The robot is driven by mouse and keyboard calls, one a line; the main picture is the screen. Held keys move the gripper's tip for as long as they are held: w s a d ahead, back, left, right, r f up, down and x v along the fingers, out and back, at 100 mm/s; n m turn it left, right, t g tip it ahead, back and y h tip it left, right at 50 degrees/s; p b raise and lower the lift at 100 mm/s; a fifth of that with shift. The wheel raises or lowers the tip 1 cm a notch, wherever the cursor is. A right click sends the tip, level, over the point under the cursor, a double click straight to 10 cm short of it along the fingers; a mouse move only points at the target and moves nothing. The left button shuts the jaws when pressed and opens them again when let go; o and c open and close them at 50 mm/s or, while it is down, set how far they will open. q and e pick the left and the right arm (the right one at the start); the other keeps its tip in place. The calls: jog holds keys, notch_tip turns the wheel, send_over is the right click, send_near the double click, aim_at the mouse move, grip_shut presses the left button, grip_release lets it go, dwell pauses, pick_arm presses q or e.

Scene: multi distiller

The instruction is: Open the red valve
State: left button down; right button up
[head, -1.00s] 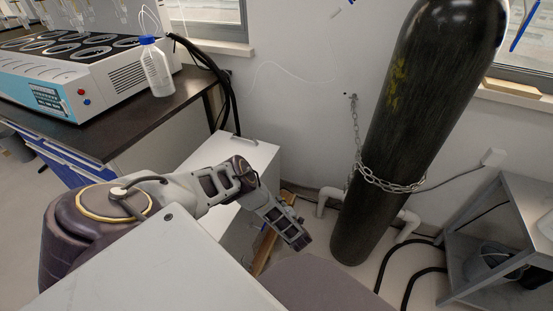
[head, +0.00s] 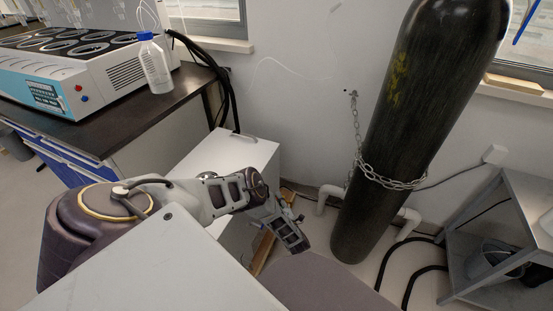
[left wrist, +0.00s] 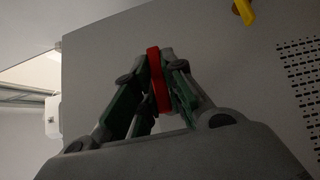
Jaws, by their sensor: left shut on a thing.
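The red valve handle (left wrist: 154,66) shows in the left wrist view as a narrow, upright red piece in front of a grey panel (left wrist: 222,75). My left gripper (left wrist: 157,68) is shut on it, with a green-sided finger on either side. The fingers hide part of the handle. My right gripper is in neither view.
A yellow handle (left wrist: 243,11) is at the upper right in the left wrist view. In the head view, a chained dark gas cylinder (head: 410,110) stands right of my arm, a white box (head: 240,155) behind it, and a bench (head: 130,125) at left. A grey shelf (head: 515,205) is far right.

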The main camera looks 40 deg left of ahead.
pick_arm(q)
jog(key=c, duration=1.5)
grip_release()
jog(key=shift+d, duration=0.1)
jog(key=shift+v, duration=5.95)
jog(key=shift+s, duration=0.1)
jog(key=shift+s, duration=0.1)
